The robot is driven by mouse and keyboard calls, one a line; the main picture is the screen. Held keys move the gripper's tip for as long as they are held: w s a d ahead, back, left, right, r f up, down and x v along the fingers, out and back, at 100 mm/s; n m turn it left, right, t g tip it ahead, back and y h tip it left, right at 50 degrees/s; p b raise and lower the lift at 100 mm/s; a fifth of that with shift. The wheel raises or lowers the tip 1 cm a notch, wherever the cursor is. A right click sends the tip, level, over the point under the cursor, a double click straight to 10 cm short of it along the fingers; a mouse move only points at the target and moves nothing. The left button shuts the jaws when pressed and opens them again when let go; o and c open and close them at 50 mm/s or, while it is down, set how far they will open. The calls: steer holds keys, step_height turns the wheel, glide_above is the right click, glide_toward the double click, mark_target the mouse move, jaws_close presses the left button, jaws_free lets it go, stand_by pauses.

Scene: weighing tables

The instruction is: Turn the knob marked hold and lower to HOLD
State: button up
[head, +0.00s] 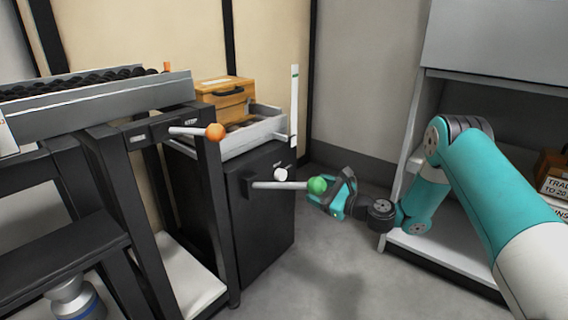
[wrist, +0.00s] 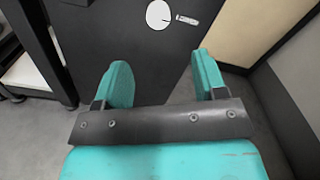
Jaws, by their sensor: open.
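A small white round knob (head: 281,174) is on the black cabinet (head: 262,225), with a small pale mark beside it. In the wrist view the white knob (wrist: 158,14) is at the top edge, beside a small white label (wrist: 187,19) too small to read. My gripper (head: 335,196) is to the right of the knob in the head view, apart from it. In the wrist view my gripper (wrist: 160,82) is open, with nothing between its teal fingers and the dark cabinet face beyond them.
A grey lever with a green ball (head: 317,185) shows right beside my gripper; I cannot tell whether they touch. An orange-ball lever (head: 215,131) is on the black frame at left. A wooden box (head: 225,92) stands behind. Grey shelving (head: 455,248) is at right.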

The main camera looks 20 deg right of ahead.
mark_target(283, 176)
steer(key=b+x, duration=0.1)
steer(key=x, duration=1)
steer(key=shift+a+f+b, duration=0.2)
steer(key=shift+a+b, duration=0.05)
steer(key=shift+b, duration=0.1)
steer(key=shift+w+a+r, duration=0.1)
steer(key=shift+w+a, duration=0.1)
steer(key=shift+w, duration=0.15)
steer(key=shift+c, duration=0.2)
steer(key=c, duration=0.9)
